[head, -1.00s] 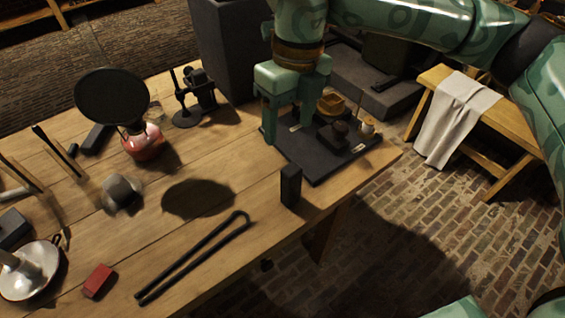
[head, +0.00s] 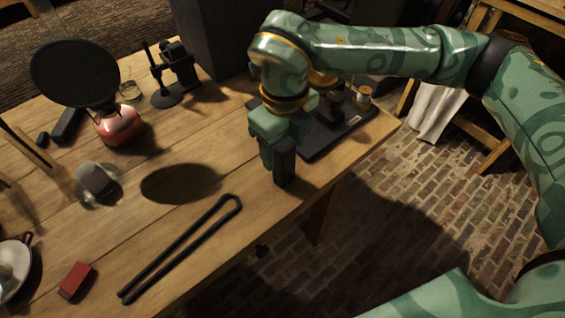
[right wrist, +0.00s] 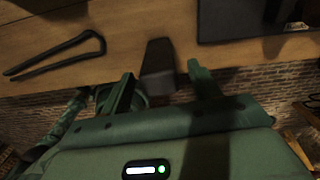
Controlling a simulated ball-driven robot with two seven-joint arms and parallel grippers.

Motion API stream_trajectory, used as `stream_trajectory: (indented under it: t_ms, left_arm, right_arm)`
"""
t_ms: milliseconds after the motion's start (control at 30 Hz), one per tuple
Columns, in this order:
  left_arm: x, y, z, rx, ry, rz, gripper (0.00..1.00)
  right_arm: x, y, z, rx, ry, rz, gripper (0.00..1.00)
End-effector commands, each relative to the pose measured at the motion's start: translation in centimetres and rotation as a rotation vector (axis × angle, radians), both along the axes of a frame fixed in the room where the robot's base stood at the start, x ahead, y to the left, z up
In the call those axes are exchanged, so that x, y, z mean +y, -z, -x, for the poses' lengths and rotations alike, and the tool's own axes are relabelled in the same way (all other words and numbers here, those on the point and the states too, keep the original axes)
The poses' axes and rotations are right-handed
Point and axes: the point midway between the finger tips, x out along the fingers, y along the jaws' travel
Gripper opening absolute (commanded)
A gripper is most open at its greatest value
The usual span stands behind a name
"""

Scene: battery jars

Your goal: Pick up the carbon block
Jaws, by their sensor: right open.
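The carbon block (head: 284,163) is a small dark upright block near the table's front edge. My right gripper (head: 272,150) is right at it in the head view, coming from above and behind, and hides part of its left side. In the right wrist view the carbon block (right wrist: 158,58) shows between the two fingers of my right gripper (right wrist: 160,82), which stand apart with gaps on either side. The gripper is open and I see no grip on the block. My left gripper is not in view.
Black tongs (head: 182,250) lie left of the block. A dark tray (head: 335,140) with small parts is just behind it. A red block (head: 76,280), a grey lump (head: 98,182) and a red burner (head: 118,126) stand further left. The table edge is close in front.

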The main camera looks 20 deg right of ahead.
Motion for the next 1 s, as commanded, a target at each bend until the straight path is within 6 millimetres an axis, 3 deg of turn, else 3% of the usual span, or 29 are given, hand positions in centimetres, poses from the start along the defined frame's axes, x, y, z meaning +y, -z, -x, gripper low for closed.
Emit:
stream_trajectory:
  t_ms: [33,100,300,367,500,533,833,1000]
  left_arm:
    - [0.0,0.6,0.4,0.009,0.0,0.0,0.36]
    - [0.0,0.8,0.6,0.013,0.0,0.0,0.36]
    - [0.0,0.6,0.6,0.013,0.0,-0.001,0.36]
    - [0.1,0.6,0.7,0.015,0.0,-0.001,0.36]
    - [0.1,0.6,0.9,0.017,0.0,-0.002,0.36]
    - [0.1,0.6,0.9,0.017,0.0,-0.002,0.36]
    - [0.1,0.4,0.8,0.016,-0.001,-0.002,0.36]
    - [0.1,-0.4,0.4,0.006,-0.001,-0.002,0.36]
  right_arm:
    - [0.0,1.4,0.0,0.007,0.0,0.0,0.62]
    - [0.0,2.0,-0.1,0.002,0.0,0.0,0.62]
    - [0.0,1.8,-0.1,-0.001,0.0,0.0,0.62]
    - [0.0,1.8,-0.1,-0.001,-0.001,0.0,0.48]
    - [0.0,1.8,-0.1,-0.001,0.0,0.0,0.09]
    - [0.0,1.8,-0.1,-0.001,0.0,0.0,0.06]
    - [0.0,1.5,-0.1,-0.003,0.0,0.0,0.06]
    - [0.0,-0.3,-0.1,-0.006,-0.001,-0.001,0.06]
